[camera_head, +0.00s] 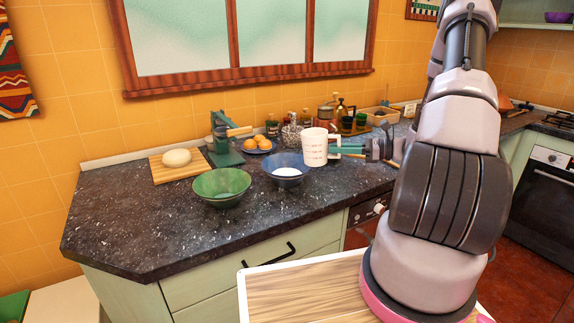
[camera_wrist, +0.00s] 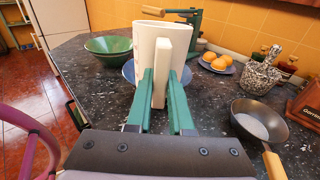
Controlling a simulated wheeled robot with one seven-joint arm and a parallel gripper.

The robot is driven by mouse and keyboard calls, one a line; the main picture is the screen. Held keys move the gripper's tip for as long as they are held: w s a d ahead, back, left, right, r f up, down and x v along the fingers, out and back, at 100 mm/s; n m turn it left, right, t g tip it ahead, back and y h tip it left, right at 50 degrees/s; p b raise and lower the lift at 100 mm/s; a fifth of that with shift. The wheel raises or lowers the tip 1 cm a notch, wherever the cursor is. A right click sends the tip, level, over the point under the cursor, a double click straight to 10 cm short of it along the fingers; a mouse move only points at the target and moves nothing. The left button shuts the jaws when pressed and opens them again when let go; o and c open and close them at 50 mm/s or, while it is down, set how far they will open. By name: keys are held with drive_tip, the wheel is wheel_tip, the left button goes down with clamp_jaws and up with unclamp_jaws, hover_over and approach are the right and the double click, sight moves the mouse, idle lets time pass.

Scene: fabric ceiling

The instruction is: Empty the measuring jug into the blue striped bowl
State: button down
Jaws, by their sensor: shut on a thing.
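The white measuring jug (camera_head: 313,147) is upright, held just above and behind the right rim of the blue bowl. In the wrist view the jug (camera_wrist: 150,45) is gripped by its handle between the green fingers. My gripper (camera_head: 340,149) is shut on that handle; its fingers (camera_wrist: 161,78) show on both sides of it. The blue bowl (camera_head: 275,163) stands on the dark counter with white matter at its bottom; its stripes are too small to tell. In the wrist view the jug hides most of the bowl (camera_wrist: 128,72). The inside of the jug cannot be seen well.
A green bowl (camera_head: 221,187) stands to the left of the blue one. Behind are a green press (camera_head: 222,150), a plate of oranges (camera_head: 257,146) and a board (camera_head: 172,171) with a pale round item. A pan (camera_wrist: 262,125) stands right of my gripper. The front counter is clear.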

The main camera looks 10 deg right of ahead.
drive_tip(key=shift+s+d+f+t+y, duration=0.15)
drive_tip(key=shift+d+t+y, duration=0.15)
drive_tip(key=shift+y, duration=0.2)
drive_tip(key=shift+r, duration=2.05)
